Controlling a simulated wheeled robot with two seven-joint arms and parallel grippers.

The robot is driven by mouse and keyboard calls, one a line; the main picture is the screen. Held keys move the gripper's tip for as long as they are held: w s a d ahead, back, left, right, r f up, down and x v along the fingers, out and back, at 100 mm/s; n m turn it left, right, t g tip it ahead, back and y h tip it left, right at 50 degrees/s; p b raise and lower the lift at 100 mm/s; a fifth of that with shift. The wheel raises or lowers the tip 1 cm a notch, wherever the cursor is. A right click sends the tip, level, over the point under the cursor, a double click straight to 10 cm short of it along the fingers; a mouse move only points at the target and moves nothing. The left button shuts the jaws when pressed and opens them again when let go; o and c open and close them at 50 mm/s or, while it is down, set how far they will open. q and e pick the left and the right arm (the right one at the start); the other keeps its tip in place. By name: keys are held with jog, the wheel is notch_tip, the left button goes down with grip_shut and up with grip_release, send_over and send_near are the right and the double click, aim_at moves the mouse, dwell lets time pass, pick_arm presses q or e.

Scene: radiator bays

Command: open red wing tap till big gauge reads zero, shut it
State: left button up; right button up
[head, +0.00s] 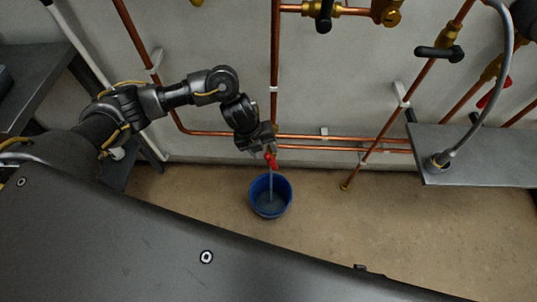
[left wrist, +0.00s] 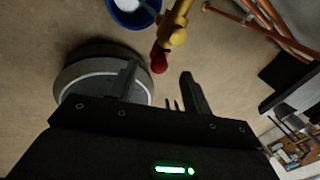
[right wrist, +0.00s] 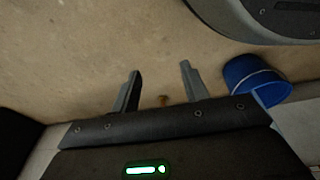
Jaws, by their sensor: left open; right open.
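The red wing tap (head: 271,160) sits low on the pipework by the wall, just below my left gripper (head: 264,148). A pale stream of water falls from it into a blue bucket (head: 286,192) on the floor. In the left wrist view the red wing (left wrist: 158,58) on its brass body (left wrist: 174,30) is just beyond my open left fingers, with a visible gap. The bucket (left wrist: 124,20) shows there too, with pale water in it. My right gripper (right wrist: 160,72) is open and empty above bare floor, left of the bucket (right wrist: 240,75). No gauge shows in any view.
Copper pipes (head: 274,60) run along the wall. Black lever valves (head: 438,52) and another red handle (head: 487,99) are at the upper right. A grey metal shelf (head: 480,165) with a hose juts out at the right. Floor around the bucket is clear.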

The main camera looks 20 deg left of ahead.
pick_arm(q)
jog(key=v, duration=0.3)
jog(key=shift+a+r, duration=0.1)
jog(key=shift+r, duration=0.2)
pick_arm(e)
jog(key=shift+s+d+f, duration=0.2)
jog(key=shift+s+f, duration=0.1)
jog(key=shift+f, duration=0.15)
jog(key=shift+s+d+f, duration=0.15)
jog(key=shift+s+f, duration=0.15)
jog(key=shift+f, duration=0.15)
